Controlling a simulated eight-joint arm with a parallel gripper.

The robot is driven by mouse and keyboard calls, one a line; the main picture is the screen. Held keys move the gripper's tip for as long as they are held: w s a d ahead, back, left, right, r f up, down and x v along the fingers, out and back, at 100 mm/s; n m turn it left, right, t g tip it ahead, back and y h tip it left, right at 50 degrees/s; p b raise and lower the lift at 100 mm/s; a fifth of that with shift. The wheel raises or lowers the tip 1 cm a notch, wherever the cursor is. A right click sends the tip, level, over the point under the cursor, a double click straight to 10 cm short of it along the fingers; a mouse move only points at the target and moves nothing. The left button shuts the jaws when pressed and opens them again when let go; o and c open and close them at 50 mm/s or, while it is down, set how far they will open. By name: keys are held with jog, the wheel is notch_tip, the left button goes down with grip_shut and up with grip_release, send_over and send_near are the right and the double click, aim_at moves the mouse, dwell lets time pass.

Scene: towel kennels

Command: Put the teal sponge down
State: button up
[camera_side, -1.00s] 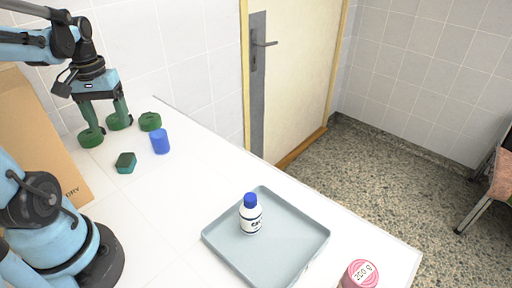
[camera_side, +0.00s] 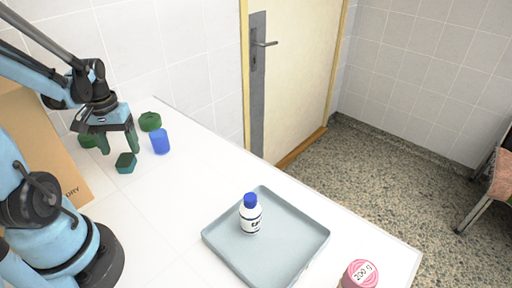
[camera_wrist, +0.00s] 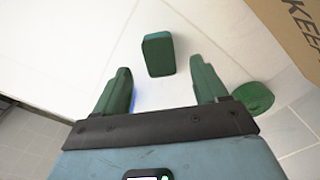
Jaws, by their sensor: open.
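The teal sponge (camera_side: 126,164), a small block with a darker green top, lies on the white table near the back left. In the wrist view the sponge (camera_wrist: 158,54) shows ahead of the gap between my fingers, with clear room on both sides. My gripper (camera_side: 119,150) is open and empty, its green fingers pointing down just behind and above the sponge. The fingers (camera_wrist: 161,72) also show in the wrist view, apart from the sponge.
A blue cylinder (camera_side: 160,141) and a green round piece (camera_side: 150,121) stand close by on the right. Another green piece (camera_side: 87,140) is partly hidden behind my gripper. A cardboard box (camera_side: 50,150) stands left. A grey tray (camera_side: 222,242) holds a white bottle (camera_side: 250,214); a pink-lidded jar (camera_side: 361,274) stands in front.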

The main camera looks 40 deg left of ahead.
aim_at(125, 159)
jog(key=shift+f, duration=1.9)
jog(key=shift+c, duration=0.4)
jog(key=c, duration=1.1)
